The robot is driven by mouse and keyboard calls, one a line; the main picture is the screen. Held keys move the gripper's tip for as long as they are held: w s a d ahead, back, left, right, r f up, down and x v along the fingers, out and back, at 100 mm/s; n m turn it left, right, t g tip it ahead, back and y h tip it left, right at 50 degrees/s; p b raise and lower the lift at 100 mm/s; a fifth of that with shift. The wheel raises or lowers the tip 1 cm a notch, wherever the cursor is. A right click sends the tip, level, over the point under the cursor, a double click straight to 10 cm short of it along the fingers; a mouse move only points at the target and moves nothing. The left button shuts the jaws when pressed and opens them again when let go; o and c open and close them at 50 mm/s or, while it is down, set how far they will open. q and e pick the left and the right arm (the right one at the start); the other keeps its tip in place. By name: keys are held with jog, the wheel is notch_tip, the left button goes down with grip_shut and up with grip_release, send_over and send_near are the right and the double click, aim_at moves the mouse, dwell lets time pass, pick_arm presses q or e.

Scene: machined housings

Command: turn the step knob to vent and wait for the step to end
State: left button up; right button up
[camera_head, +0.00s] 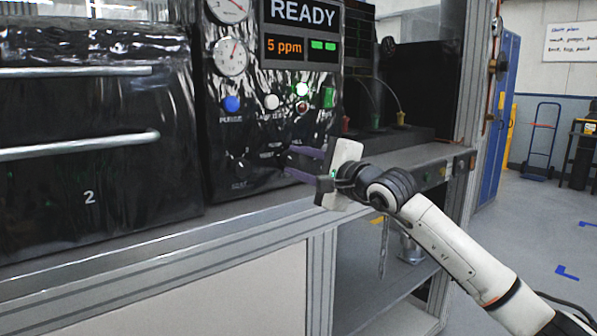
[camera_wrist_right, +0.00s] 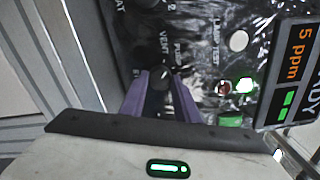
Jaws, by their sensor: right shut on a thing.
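The display (camera_head: 301,33) reads READY and 5 ppm, with two green bars. My left gripper is not in view.
Another dark knob (camera_head: 238,166) lies left of my fingers. Above are a blue button (camera_head: 231,104), a white button (camera_head: 271,102), a lit lamp (camera_head: 302,89) and two gauges (camera_head: 230,57). A black chamber door with bar handles (camera_head: 80,146) is at the left. A ledge runs below.

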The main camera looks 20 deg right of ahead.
jog(key=n+b, duration=0.1)
jog(key=n, duration=0.1)
jog(key=shift+n, duration=0.4)
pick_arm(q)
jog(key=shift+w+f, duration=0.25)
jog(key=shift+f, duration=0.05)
pick_arm(e)
jog(key=shift+f, duration=0.1)
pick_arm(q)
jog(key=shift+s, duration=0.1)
pick_arm(e)
jog(key=shift+n, duration=0.4)
jog(key=o, duration=1)
jog(key=shift+o, duration=0.2)
pick_arm(q)
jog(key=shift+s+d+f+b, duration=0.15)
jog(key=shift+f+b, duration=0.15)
jog(key=shift+b, duration=0.6)
pick_arm(e)
jog(key=v, duration=1)
jog(key=shift+s, duration=0.2)
